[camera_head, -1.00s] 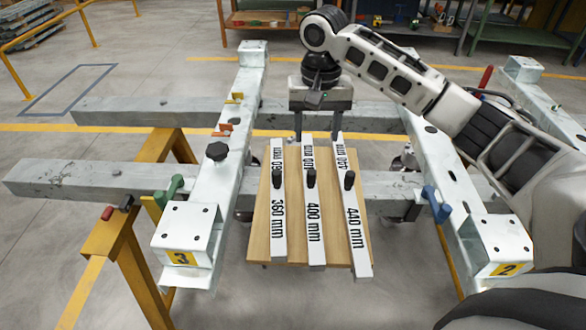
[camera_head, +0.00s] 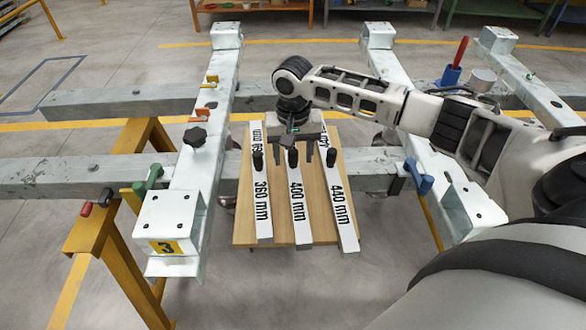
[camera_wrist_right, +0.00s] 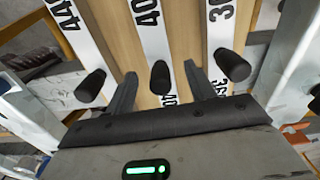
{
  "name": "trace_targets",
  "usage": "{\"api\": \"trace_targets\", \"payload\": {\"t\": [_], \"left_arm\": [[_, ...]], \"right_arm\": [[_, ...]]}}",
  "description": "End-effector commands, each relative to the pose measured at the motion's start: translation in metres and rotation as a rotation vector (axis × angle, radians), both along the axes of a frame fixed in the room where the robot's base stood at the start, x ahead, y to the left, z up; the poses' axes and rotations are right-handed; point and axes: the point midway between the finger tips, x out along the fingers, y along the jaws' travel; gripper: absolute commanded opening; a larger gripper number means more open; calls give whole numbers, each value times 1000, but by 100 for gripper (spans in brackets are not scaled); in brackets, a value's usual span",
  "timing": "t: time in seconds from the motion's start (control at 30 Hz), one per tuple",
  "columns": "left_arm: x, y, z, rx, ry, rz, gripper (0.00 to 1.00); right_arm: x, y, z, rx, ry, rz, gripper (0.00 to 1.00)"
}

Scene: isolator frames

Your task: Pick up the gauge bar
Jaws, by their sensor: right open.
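Three white gauge bars lie side by side on a wooden board (camera_head: 278,225): the 360 mm bar (camera_head: 262,220), the 400 mm bar (camera_head: 299,215) and the 440 mm bar (camera_head: 340,212). Each has an upright black knob. My right gripper (camera_head: 293,162) is open over the far part of the bars. In the right wrist view its two fingers (camera_wrist_right: 160,70) stand on either side of the 400 mm bar's knob (camera_wrist_right: 160,78), with gaps visible. The 440 mm knob (camera_wrist_right: 90,85) and 360 mm knob (camera_wrist_right: 232,65) are outside the fingers. My left gripper is not in view.
Pale metal rails flank the board, the left rail (camera_head: 211,120) with a black star knob (camera_head: 195,137) and green clamp (camera_head: 150,178), the right (camera_head: 395,75) near a blue clamp (camera_head: 418,177). A grey crossbeam (camera_head: 90,172) passes behind. The board's near part is clear of my arm.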

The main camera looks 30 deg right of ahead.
Motion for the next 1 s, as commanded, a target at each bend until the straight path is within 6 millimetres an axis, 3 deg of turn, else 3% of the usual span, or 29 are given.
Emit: {"api": "trace_targets", "payload": {"t": [0.17,0.43,0.63,1.0], "left_arm": [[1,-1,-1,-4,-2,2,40],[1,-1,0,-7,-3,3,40],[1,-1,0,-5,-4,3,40],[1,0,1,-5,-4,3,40]], "right_arm": [[0,0,-22,-1,0,0,55],[0,1,-24,0,-1,1,55],[0,0,-23,0,-1,1,0],[1,0,-18,1,-5,0,0]]}}
